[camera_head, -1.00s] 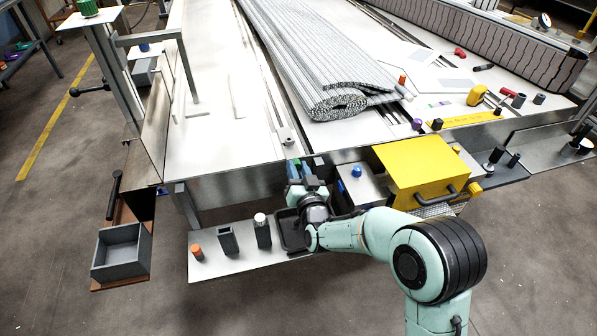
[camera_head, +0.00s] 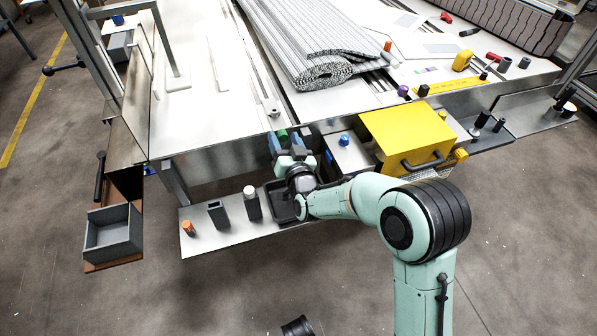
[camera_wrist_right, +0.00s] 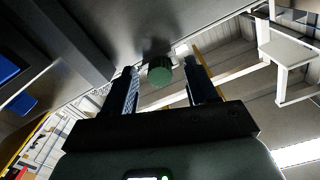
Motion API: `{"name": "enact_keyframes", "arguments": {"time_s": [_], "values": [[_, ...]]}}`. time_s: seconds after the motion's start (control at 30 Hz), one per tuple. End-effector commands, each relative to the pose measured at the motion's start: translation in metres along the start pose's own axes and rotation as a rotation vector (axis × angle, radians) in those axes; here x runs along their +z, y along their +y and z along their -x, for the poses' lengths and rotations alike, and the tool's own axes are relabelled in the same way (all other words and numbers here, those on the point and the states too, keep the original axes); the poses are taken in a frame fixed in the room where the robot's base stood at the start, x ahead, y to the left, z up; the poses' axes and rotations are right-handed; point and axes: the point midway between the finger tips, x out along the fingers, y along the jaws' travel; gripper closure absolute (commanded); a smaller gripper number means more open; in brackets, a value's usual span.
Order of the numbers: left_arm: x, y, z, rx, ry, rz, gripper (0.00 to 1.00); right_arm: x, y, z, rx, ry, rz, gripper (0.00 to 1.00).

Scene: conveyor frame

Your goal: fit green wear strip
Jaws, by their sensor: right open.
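My right gripper (camera_head: 284,138) is at the front end of the conveyor frame, just left of the yellow box. Its two fingers are open and point away from me, towards the frame. A round green piece (camera_wrist_right: 160,70) shows between the open fingertips in the right wrist view, and no finger visibly grips it. In the head view a bit of green (camera_head: 282,133) shows between the fingers at the frame's front face. I cannot tell whether it is an end of the green wear strip. No long green strip can be made out. My left gripper is not in view.
A yellow box (camera_head: 408,133) with a black handle stands right of the gripper. A front shelf (camera_head: 228,232) below holds an orange-capped piece (camera_head: 188,229), dark holders and a black tray (camera_head: 281,203). A rolled grey belt (camera_head: 300,45) lies on the conveyor bed (camera_head: 195,112). A grey bin (camera_head: 112,233) stands at left.

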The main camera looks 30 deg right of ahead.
Motion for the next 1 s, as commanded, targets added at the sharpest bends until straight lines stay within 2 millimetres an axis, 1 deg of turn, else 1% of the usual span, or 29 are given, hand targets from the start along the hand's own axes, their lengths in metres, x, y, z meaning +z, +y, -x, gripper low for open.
{"name": "enact_keyframes", "arguments": {"time_s": [0.03,0.27,0.3,0.4,0.6,0.7,0.83,1.0], "values": [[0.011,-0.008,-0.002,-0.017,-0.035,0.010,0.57,0.000,0.000,0.000,0.000,0.000,0.000,0.43],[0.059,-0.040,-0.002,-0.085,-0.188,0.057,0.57,0.000,0.000,0.000,0.000,0.000,0.000,0.43],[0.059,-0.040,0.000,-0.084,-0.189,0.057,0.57,0.000,0.000,0.007,0.000,-0.002,-0.001,0.43],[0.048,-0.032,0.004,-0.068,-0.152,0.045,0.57,-0.002,-0.001,0.033,0.000,-0.003,-0.002,0.43],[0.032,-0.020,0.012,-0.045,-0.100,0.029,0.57,-0.001,0.000,0.081,0.000,-0.003,-0.001,0.43],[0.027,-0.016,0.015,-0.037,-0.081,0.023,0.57,-0.001,0.000,0.102,0.000,-0.002,-0.001,0.43],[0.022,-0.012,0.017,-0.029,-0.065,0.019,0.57,0.000,0.000,0.121,0.000,-0.002,-0.001,0.43],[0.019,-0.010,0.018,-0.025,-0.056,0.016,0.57,0.000,0.000,0.132,0.000,0.000,0.000,0.43]]}}
